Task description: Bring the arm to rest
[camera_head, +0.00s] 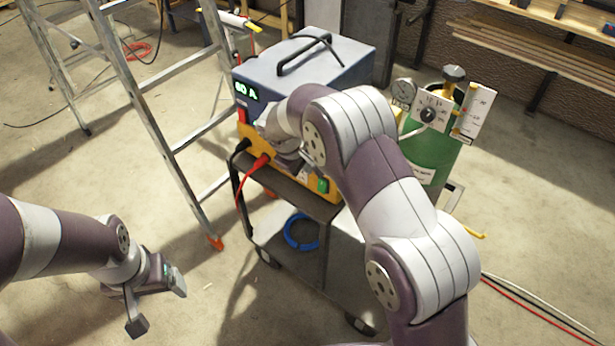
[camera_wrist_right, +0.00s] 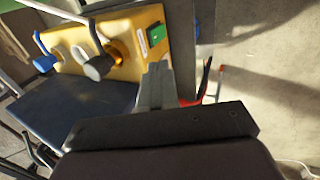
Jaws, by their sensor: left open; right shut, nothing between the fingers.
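My right arm (camera_head: 385,185) reaches over the cart to the front of a blue power unit (camera_head: 330,62) with a lit "A" display. Its gripper is mostly hidden behind the arm in the head view. In the right wrist view my right gripper (camera_wrist_right: 157,75) is shut and empty, close to the unit's yellow front panel (camera_wrist_right: 120,25). I cannot tell whether it touches the panel. My left gripper (camera_head: 158,304) hangs open and empty above the floor at the lower left.
The unit stands on a wheeled cart (camera_head: 290,186) with a blue coil (camera_head: 300,232) below. A red plug (camera_head: 257,164) and cable are at its front. A ladder (camera_head: 150,110) stands left, a green gas cylinder (camera_head: 432,155) right. Floor between left gripper and cart is clear.

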